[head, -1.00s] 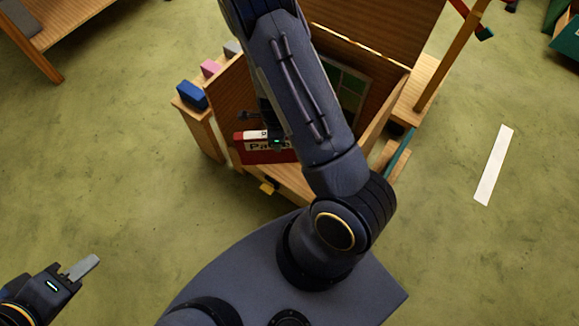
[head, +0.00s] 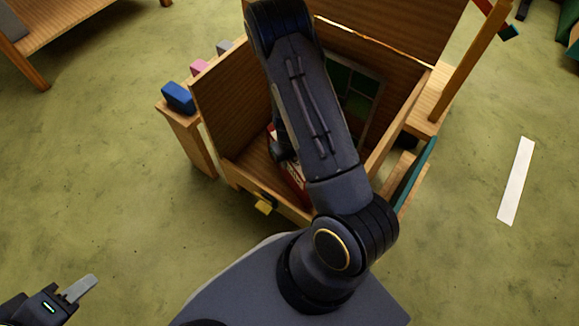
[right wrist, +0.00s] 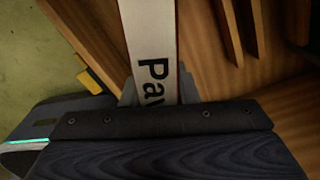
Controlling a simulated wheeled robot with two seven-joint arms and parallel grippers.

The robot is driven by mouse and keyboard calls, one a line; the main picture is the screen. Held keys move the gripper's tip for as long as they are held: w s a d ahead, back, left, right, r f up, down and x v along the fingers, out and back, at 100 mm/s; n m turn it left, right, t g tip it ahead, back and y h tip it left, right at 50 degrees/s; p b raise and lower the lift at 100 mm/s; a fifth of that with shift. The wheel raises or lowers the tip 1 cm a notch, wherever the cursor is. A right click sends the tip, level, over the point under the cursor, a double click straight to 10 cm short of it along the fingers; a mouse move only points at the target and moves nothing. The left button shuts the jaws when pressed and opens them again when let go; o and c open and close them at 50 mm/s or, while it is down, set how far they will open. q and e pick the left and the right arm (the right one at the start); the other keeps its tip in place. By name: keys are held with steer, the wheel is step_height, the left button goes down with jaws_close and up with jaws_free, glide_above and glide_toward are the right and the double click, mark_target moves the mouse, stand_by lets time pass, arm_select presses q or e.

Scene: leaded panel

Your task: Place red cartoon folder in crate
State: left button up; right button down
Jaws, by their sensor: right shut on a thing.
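The wooden crate (head: 232,108) stands open in the middle of the head view. The red folder (head: 297,186) with a white label is inside the crate's opening, mostly hidden by my right arm. My right gripper (right wrist: 158,95) is shut on the folder, whose white strip with black lettering shows between the fingers in the right wrist view. In the head view the right gripper is largely hidden behind its arm. My left gripper (head: 80,288) is at the lower left over the floor, away from the crate; its finger gap cannot be made out.
A green panelled item (head: 363,92) leans inside the crate at the right. A blue block (head: 179,98) and a pink block (head: 199,67) sit on a wooden ledge at its left. A teal board (head: 417,172) stands at its right. A white strip (head: 516,181) lies on open floor.

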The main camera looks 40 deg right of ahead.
steer(key=shift+f+b, duration=0.55)
steer(key=shift+f, duration=0.95)
steer(key=c, duration=1.1)
jaws_free()
step_height(320, 180, up, 12)
steer(key=p, duration=0.6)
steer(key=shift+p, duration=0.4)
steer(key=shift+s, duration=0.15)
